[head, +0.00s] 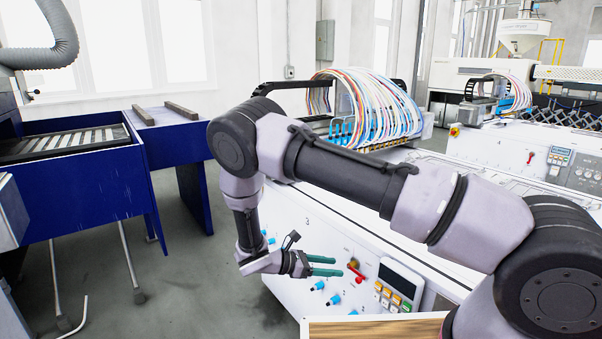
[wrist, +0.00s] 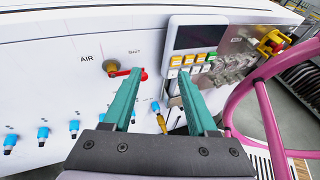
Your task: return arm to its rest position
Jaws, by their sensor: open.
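My gripper (head: 324,265) has two teal fingers and is in front of the white machine's front panel (head: 315,222) in the head view. In the wrist view my gripper (wrist: 154,100) is open, its fingers apart with nothing between them but the panel behind. A red-handled air valve (wrist: 126,72), marked AIR and SHUT, is on the panel just beyond the left fingertip. It also shows in the head view (head: 357,269), near the fingertips. Its handle lies roughly sideways in the wrist view. I cannot tell whether a finger touches it. My arm is bent, its elbow raised at the left.
A control box (head: 400,285) with a dark screen and coloured buttons is right of the valve. Blue fittings (head: 333,299) stick out below. A pink hose (wrist: 262,100) curves at the right in the wrist view. A blue conveyor frame (head: 90,185) stands left, with open floor between.

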